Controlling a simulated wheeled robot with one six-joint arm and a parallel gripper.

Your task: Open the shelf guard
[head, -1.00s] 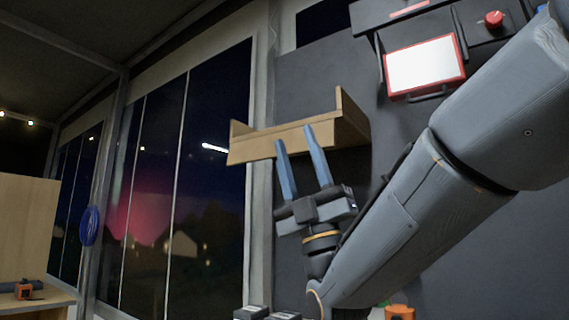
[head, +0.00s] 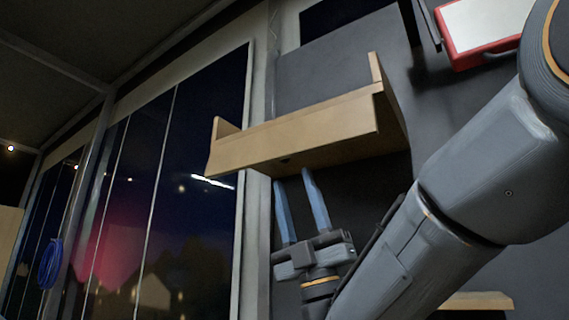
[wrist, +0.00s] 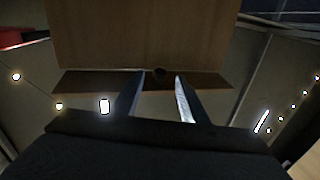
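The wooden shelf (head: 345,155) is mounted on the dark wall, with a plain wooden front board, the shelf guard (head: 295,132), across its front. A small dark spot, perhaps a catch or hole, shows at the guard's lower edge. It also shows in the wrist view as a dark round mark (wrist: 159,72). My gripper (head: 292,178) is below the shelf, its two blue fingers pointing up and apart with nothing visible between them. In the wrist view the fingers (wrist: 160,76) reach toward the shelf's underside (wrist: 140,35). Whether they touch it I cannot tell.
A red-framed white panel (head: 483,25) hangs on the wall at upper right. Tall dark windows (head: 150,220) line the left side. A blue coil (head: 50,263) hangs at far left. Another wooden ledge (head: 477,301) shows at lower right.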

